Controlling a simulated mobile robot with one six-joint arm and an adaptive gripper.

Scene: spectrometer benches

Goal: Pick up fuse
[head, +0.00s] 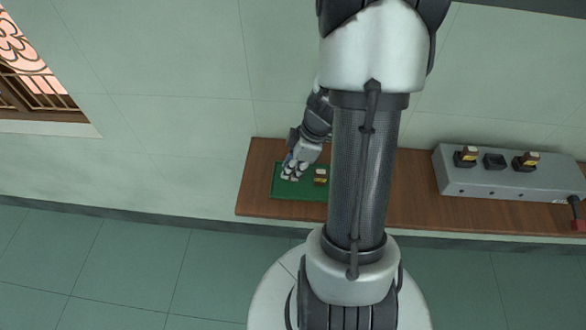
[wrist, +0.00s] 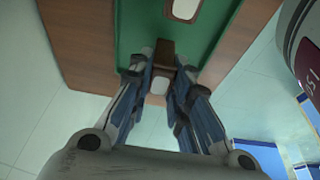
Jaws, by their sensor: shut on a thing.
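My gripper (head: 292,170) reaches down over the left part of a green mat (head: 285,190) on the wooden bench. In the wrist view my gripper (wrist: 163,72) is shut on a brown fuse (wrist: 163,53) with a pale label, at the mat's edge. I cannot tell whether this fuse touches the mat. In the head view the fingers hide it. A second fuse (head: 320,177), dark with a yellowish label, stands on the mat to the right of my gripper. A fuse with a white label (wrist: 185,9) shows at the top of the wrist view.
A grey box (head: 470,185) stands on the bench (head: 415,212) at the right. It holds two fuses (head: 467,155) (head: 526,160) with an empty socket (head: 495,161) between them. The wall is close behind.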

